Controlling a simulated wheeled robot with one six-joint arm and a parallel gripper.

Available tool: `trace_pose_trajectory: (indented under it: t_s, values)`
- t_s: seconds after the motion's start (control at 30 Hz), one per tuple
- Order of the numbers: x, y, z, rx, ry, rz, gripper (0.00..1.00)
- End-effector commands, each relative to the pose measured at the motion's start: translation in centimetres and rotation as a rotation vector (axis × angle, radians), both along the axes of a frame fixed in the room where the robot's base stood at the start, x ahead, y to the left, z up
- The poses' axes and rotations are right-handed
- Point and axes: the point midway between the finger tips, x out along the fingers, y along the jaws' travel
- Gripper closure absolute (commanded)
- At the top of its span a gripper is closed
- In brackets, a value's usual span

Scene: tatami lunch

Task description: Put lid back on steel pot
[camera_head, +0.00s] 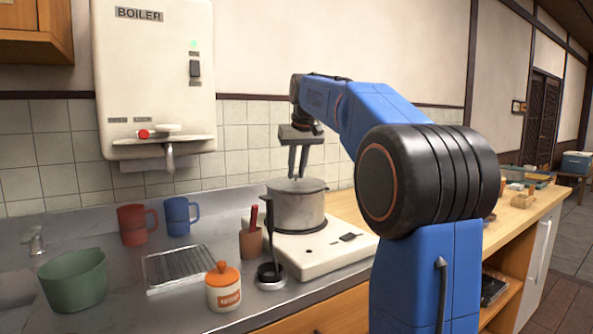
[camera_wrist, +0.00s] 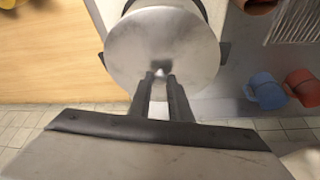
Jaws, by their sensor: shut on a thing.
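The steel pot (camera_head: 297,212) stands upright on the white hot plate (camera_head: 345,248) on the counter. The round steel lid (camera_head: 307,184) is at the pot's top; in the wrist view the lid (camera_wrist: 163,42) covers most of the pot's mouth, and a little of the pot's side shows past its edge. My gripper (camera_head: 297,176) points down over the pot. I cannot tell whether the lid rests fully on the rim.
A brown holder (camera_head: 251,243) with a red handle, a dark metal stand (camera_head: 270,275) and an orange-lidded jar (camera_head: 223,291) stand left of the hot plate. A wire rack (camera_head: 180,268), red mug (camera_head: 133,225), blue mug (camera_head: 179,217) and green tub (camera_head: 74,281) are farther left. The boiler (camera_head: 153,75) hangs behind.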

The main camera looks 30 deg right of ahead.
Motion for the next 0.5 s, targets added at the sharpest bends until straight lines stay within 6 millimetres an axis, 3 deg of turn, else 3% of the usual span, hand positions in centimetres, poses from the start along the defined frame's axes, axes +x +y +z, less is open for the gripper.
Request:
trace_pose_trajectory:
  t_s: [0.47, 0.5]
  values:
    - [0.01, 0.00, 0.00, 0.000, -0.001, 0.000, 1.00]
    - [0.01, 0.00, 0.00, 0.000, -0.001, 0.000, 0.80]
